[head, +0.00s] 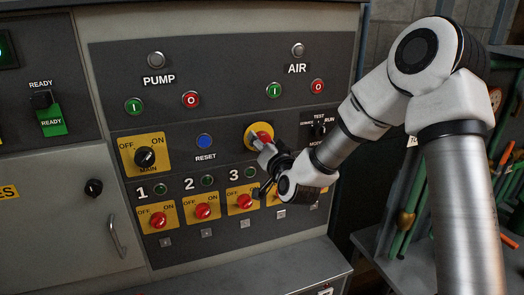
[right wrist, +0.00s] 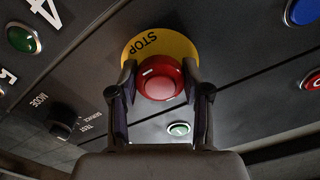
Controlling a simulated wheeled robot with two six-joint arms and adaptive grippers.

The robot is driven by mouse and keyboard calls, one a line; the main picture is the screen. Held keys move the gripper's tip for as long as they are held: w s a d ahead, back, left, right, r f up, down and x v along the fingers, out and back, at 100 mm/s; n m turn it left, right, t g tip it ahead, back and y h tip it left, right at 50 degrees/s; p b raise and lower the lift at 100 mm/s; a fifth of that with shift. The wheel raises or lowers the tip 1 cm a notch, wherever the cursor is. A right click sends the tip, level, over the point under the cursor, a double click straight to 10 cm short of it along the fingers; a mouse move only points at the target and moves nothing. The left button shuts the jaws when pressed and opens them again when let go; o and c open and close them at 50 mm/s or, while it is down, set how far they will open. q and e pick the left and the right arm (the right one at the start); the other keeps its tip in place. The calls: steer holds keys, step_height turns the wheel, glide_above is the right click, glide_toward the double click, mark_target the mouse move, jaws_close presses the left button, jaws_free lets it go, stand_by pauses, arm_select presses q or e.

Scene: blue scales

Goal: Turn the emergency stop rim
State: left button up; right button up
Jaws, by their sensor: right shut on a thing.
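The emergency stop is a red round button (right wrist: 160,82) on a yellow plate marked STOP (right wrist: 150,44), set in the dark control panel. In the head view the red button (head: 264,133) shows partly, with its yellow plate (head: 252,129) behind it. My right gripper (head: 262,145) reaches it from the lower right and hides part of it. In the right wrist view my right gripper (right wrist: 160,82) has one finger on each side of the red rim, shut on it. My left gripper is not in view.
A blue RESET button (head: 204,141) is left of the stop. A TEST/RUN mode switch (head: 318,129) is close on the right. Red numbered switches (head: 203,210) sit below. The panel's front ledge (head: 290,270) is clear. Tools (head: 408,220) stand at the right.

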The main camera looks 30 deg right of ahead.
steer(key=shift+m+b, duration=1)
steer(key=shift+m, duration=0.1)
steer(key=shift+r+m+b, duration=0.15)
steer(key=shift+m+b, duration=0.45)
steer(key=shift+m, duration=0.2)
steer(key=o, duration=1.2)
steer(key=shift+s+d, duration=0.1)
steer(key=v, duration=0.7)
steer(key=shift+s, duration=0.2)
